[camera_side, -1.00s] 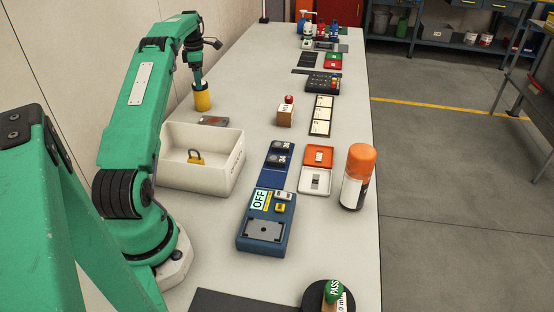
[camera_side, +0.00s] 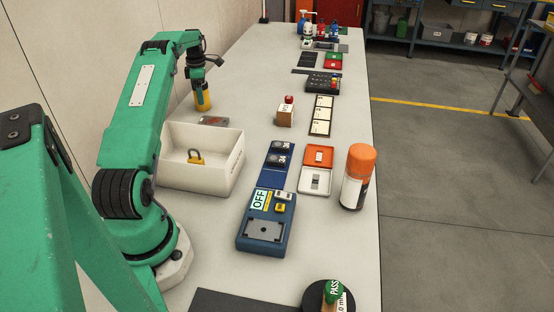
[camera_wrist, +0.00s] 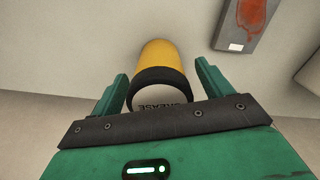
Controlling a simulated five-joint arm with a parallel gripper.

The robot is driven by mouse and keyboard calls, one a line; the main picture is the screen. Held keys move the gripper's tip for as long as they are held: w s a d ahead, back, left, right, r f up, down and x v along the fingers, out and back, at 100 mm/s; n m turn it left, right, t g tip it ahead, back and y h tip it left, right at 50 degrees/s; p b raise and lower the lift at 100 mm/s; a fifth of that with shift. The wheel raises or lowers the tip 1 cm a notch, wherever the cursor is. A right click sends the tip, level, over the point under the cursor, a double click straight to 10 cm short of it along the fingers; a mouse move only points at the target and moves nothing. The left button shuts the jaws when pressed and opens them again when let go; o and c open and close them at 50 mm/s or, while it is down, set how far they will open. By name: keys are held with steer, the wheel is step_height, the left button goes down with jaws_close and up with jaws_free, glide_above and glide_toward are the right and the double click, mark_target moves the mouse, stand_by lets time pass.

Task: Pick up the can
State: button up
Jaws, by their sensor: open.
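The yellow can (camera_side: 204,103) stands near the wall on the left side of the bench, behind the white bin. In the wrist view the can (camera_wrist: 160,56) has a yellow body, a black band and a pale end lettered GREASE. My gripper (camera_side: 201,86) is at the can's upper part, hiding much of it in the side view. In the wrist view my gripper (camera_wrist: 163,82) is open, with one green finger on each side of the can and small gaps showing. The can's end is partly hidden by my gripper's body.
The white bin (camera_side: 224,178) with a yellow padlock (camera_side: 195,157) stands in front of the can. A small tray with a red patch (camera_side: 213,121) lies beside the can and shows in the wrist view (camera_wrist: 246,20). An orange-capped spray can (camera_side: 357,177) stands far right.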

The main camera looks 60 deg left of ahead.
steer(key=shift+f, duration=0.9)
steer(key=c, duration=1.3)
steer(key=shift+r, duration=0.1)
steer(key=shift+r, duration=2)
steer(key=w+d+r, duration=0.1)
steer(key=d+r, duration=0.1)
steer(key=d, duration=0.1)
steer(key=w+d+r, duration=0.2)
steer(key=d, duration=0.2)
steer(key=w+d+r, duration=0.2)
steer(key=d+r, duration=0.1)
steer(key=shift+w+d, duration=0.1)
steer(key=shift+d, duration=0.1)
